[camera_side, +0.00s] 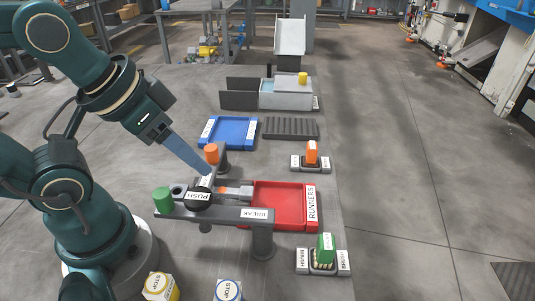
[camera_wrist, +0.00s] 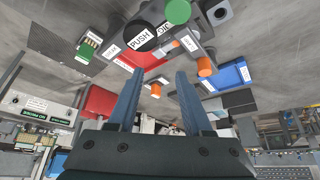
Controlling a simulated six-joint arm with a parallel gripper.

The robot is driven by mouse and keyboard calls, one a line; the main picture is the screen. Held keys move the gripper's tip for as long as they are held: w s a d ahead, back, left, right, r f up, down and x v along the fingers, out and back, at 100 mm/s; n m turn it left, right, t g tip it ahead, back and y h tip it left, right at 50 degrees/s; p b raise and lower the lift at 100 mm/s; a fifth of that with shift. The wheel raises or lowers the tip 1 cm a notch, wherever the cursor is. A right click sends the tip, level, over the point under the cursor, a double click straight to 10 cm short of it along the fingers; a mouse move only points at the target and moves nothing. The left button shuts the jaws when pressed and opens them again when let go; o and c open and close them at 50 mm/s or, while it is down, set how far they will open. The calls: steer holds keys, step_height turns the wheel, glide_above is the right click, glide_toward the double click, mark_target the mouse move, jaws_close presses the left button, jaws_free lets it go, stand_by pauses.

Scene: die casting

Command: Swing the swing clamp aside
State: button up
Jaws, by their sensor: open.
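The fixture has a long grey bar (camera_side: 230,214) labelled BREAK with a green knob (camera_side: 162,200) at its left end. A black PUSH knob (camera_side: 199,196) sits beside it. The orange knob (camera_wrist: 205,66) also shows in the wrist view, right of my fingers. My gripper (camera_side: 206,172) is beside and above this arm. In the wrist view my gripper (camera_wrist: 158,72) has its fingers apart with nothing between; contact cannot be told.
A red RUNNERS tray (camera_side: 285,204) lies right of the fixture, a blue tray (camera_side: 230,131) behind it. A dark ribbed rack (camera_side: 291,128) and a grey box (camera_side: 286,93) stand farther back. Brush stands with an orange block (camera_side: 312,152) and a green block (camera_side: 326,247) are at the right.

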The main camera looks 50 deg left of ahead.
steer(key=shift+o, duration=1.1)
steer(key=n+g, duration=0.5)
steer(key=n, duration=1.1)
glide_above(211, 148)
step_height(211, 148, down, 3)
steer(key=shift+w+d+f, duration=0.1)
steer(key=shift+w+f, duration=0.05)
steer(key=shift+a+f+g, duration=0.2)
steer(key=shift+f+g, duration=0.1)
steer(key=shift+f, duration=2.5)
jaws_close()
